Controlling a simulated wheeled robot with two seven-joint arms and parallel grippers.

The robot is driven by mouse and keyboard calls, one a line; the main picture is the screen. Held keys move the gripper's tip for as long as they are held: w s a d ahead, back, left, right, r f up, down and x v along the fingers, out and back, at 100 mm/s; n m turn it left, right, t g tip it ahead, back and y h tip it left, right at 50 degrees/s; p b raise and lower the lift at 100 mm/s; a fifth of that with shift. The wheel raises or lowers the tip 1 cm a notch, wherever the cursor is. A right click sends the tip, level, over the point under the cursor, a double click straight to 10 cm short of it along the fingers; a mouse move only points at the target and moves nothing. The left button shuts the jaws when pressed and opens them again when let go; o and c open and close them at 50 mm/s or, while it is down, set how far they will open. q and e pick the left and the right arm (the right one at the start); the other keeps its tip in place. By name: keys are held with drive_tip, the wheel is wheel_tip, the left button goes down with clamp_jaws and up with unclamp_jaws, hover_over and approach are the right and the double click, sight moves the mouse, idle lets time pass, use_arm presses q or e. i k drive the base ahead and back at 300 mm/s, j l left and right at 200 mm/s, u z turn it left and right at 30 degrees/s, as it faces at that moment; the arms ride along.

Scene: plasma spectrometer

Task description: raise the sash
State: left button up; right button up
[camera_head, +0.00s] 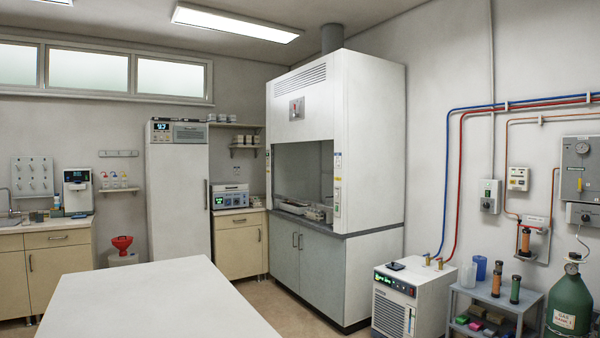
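A tall white fume hood (370,140) stands at the back, right of centre, on a grey base cabinet (315,265). Its front opening (303,172) looks dark and grey, with some low equipment (303,208) inside at the bottom. I cannot tell at this distance where the sash's lower edge sits, or whether a pane covers the opening. A small plate with a red mark (297,108) is on the hood's upper front. Neither of my grippers is in view.
A white table (150,305) fills the near left. A white chiller (412,298), a grey cart (490,305) and a green gas cylinder (570,303) stand at the right. Bare floor (290,310) shows between the table and the hood's cabinet.

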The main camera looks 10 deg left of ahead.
sight(329, 209)
drive_tip(key=i+l+z, duration=0.4)
drive_tip(key=i, duration=0.15)
drive_tip(key=i+z, duration=0.35)
drive_tip(key=i, duration=0.2)
drive_tip(key=i+z, duration=0.4)
drive_tip(key=i, duration=0.2)
drive_tip(key=i+j+u, duration=0.1)
drive_tip(key=i+u, duration=0.3)
drive_tip(key=i+l+u, duration=0.1)
drive_tip(key=i+u, duration=0.35)
drive_tip(key=i, duration=0.15)
drive_tip(key=i+l+u, duration=0.25)
drive_tip(key=i+u, duration=0.15)
drive_tip(key=i+j+u, duration=0.4)
drive_tip(key=i, duration=0.3)
drive_tip(key=i+u, duration=0.45)
drive_tip(key=i, duration=0.3)
drive_tip(key=i+l+u, duration=0.2)
drive_tip(key=i+u, duration=0.2)
drive_tip(key=i, duration=0.3)
